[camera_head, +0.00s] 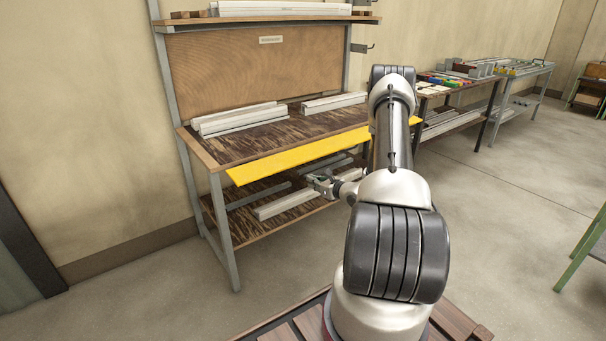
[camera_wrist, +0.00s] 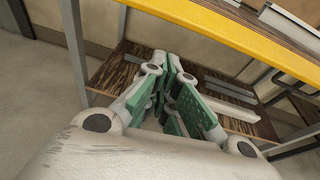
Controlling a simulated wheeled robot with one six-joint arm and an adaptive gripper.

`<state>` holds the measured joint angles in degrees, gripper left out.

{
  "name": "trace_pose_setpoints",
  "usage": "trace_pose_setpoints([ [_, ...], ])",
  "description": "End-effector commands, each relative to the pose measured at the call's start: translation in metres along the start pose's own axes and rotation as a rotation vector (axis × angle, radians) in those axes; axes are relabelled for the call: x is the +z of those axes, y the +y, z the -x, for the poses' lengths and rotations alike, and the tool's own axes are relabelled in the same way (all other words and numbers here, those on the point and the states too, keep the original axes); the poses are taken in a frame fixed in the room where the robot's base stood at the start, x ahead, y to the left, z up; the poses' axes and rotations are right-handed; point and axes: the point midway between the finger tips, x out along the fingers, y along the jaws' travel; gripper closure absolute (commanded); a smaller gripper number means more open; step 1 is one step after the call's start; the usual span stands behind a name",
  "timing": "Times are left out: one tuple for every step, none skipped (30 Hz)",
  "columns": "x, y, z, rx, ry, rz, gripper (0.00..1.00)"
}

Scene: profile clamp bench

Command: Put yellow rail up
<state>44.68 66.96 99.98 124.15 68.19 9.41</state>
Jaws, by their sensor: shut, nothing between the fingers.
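The yellow rail (camera_head: 290,158) is a long flat strip running along the front edge of the workbench's upper top. It looks tilted outward and down from that edge; its far right end is partly hidden by my arm. In the wrist view the yellow rail (camera_wrist: 235,28) crosses the top right, above my fingers. My gripper (camera_head: 315,181) is below and in front of the rail, at the height between the bench top and lower shelf. In the wrist view my gripper (camera_wrist: 172,65) has its green-padded fingers shut with nothing between them. It appears apart from the rail.
The workbench top (camera_head: 238,143) carries white profiles (camera_head: 238,119) at the back. The lower shelf (camera_head: 237,220) holds more pale profiles (camera_head: 287,205) behind my gripper. A bench leg (camera_head: 224,235) stands at left. Floor in front of the left end is clear.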

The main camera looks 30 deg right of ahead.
Motion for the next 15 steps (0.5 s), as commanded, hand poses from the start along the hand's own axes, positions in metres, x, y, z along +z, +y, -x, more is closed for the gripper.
trace_pose_setpoints([
  [-0.011, -0.007, 0.0, -0.026, 0.002, -0.022, 1.0],
  [-0.015, -0.01, 0.0, -0.038, 0.002, -0.031, 1.0],
  [-0.018, -0.013, -0.001, -0.049, 0.002, -0.039, 1.0],
  [-0.02, -0.015, -0.003, -0.054, 0.002, -0.043, 1.0],
  [-0.021, -0.015, -0.005, -0.057, 0.003, -0.044, 1.0],
  [-0.021, -0.016, -0.009, -0.057, 0.003, -0.045, 1.0],
  [-0.021, -0.016, -0.013, -0.057, 0.002, -0.044, 1.0],
  [-0.021, -0.015, -0.017, -0.055, 0.002, -0.044, 1.0],
  [-0.021, -0.015, -0.024, -0.055, 0.001, -0.044, 1.0],
  [-0.02, -0.016, -0.029, -0.055, 0.001, -0.044, 1.0],
  [-0.021, -0.016, -0.035, -0.055, 0.002, -0.043, 1.0],
  [-0.021, -0.016, -0.044, -0.053, 0.001, -0.042, 1.0],
  [-0.021, -0.016, -0.051, -0.053, 0.001, -0.042, 1.0],
  [-0.021, -0.017, -0.058, -0.053, 0.002, -0.043, 1.0],
  [-0.021, -0.017, -0.067, -0.053, 0.001, -0.041, 1.0],
])
